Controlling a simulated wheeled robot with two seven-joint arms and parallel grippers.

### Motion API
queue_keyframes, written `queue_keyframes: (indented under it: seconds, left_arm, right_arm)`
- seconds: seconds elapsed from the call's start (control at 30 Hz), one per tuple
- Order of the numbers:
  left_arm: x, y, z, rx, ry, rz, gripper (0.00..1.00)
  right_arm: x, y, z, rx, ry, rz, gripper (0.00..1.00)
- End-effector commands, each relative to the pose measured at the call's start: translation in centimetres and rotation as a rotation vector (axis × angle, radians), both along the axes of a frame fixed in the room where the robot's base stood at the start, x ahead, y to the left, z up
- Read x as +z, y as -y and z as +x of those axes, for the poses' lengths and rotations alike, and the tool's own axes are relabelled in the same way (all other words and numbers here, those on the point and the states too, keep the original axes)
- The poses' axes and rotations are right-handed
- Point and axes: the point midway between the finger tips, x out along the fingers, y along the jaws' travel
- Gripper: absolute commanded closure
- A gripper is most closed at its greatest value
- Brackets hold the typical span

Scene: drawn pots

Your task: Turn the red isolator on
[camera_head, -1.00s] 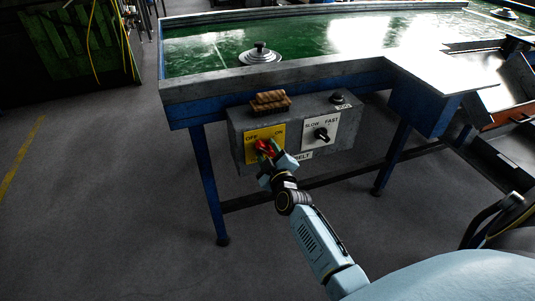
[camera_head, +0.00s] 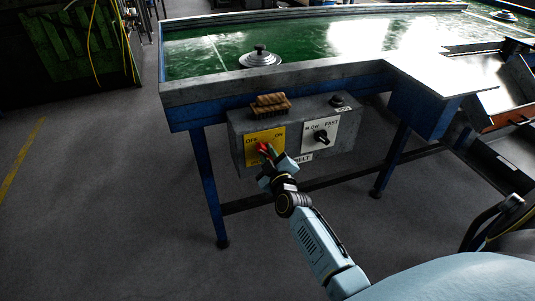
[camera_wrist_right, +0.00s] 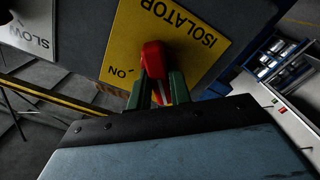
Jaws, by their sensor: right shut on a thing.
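The red isolator knob (camera_head: 263,147) sits on a yellow plate (camera_head: 251,154) at the left of the grey control box. The plate is marked OFF at its left and ON at its right in the head view. In the wrist view the red knob (camera_wrist_right: 152,58) shows large against the yellow plate, with ISOLATOR and ON upside down. My right gripper (camera_wrist_right: 159,88) is shut on the knob, its green fingers on either side. It also shows in the head view (camera_head: 268,153), covering part of the knob. I cannot tell exactly which mark the knob points to. My left gripper is not in view.
The grey box (camera_head: 292,115) hangs under the table's front edge. A SLOW/FAST dial (camera_head: 321,137) is to the right of the isolator. A wooden brush (camera_head: 270,104) and a dark button (camera_head: 337,100) are on top. Blue table legs (camera_head: 208,185) stand nearby.

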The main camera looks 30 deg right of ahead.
Motion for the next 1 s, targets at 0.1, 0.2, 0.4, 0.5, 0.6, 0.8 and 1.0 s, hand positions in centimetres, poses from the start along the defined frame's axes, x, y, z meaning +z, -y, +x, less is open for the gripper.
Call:
queue_keyframes:
  seconds: [0.1,0.2,0.4,0.5,0.6,0.8,1.0]
  left_arm:
    - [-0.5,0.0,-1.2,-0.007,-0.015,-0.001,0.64]
    - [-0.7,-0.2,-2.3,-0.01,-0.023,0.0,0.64]
    - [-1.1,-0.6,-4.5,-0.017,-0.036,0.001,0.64]
    - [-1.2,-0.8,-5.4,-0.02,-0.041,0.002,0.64]
    - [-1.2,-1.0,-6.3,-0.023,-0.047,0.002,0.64]
    - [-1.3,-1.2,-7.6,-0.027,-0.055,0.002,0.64]
    - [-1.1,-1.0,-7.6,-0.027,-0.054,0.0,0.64]
  right_arm:
    - [0.2,0.0,0.0,0.001,0.015,0.067,1.0]
    - [0.2,0.0,0.0,0.002,0.033,0.144,1.0]
    - [0.3,0.2,-0.1,0.001,0.076,0.324,1.0]
    - [0.2,0.3,-0.1,0.001,0.098,0.417,1.0]
    - [0.3,0.3,-0.1,0.001,0.122,0.51,1.0]
    - [0.2,0.4,-0.1,0.001,0.165,0.694,1.0]
    - [0.2,0.6,-0.2,0.0,0.21,0.879,1.0]
